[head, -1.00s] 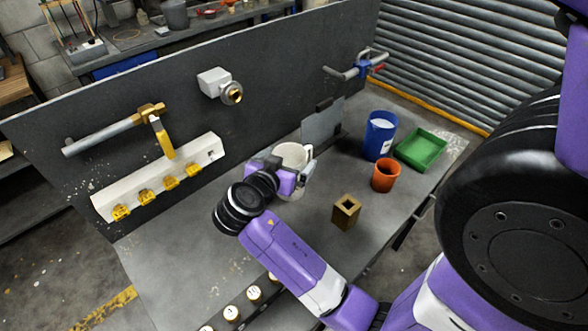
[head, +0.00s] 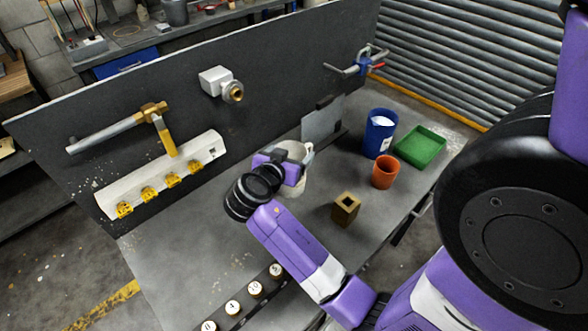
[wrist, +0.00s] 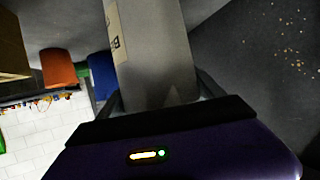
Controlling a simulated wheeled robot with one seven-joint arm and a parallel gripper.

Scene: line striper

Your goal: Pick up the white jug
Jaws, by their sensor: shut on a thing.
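The white jug (head: 297,180) is upright at the middle of the grey bench in the head view, in front of the dark upright panel. Its handle shows at its upper right. My gripper (head: 290,172) is at the jug's left side, shut on its body. In the wrist view the jug (wrist: 155,45) fills the space between my gripper's two dark fingers (wrist: 160,95), with part of a label at its left edge. The fingertips are largely hidden by the jug and gripper body. I cannot tell whether the jug's base touches the bench.
Right of the jug stand a blue container (head: 379,133), an orange cup (head: 384,172) and a green tray (head: 421,146). A brass-coloured square block (head: 345,210) is nearer. A grey plate (head: 322,125) stands behind the jug. A rack of numbered round pieces (head: 254,289) lines the front edge.

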